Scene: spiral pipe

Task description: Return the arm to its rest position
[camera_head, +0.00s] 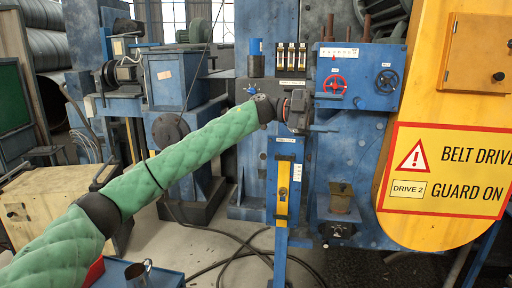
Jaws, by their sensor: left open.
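My left arm, in a green quilted sleeve, reaches from the lower left up to the middle of the picture. My left gripper (298,110) is at its end, dark and small, open, with nothing seen between its fingers. My right gripper is out of the picture.
A blue post with a yellow lever plate (283,190) stands below the gripper. A yellow belt guard (440,90) fills the right. Cables (235,256) lie on the floor.

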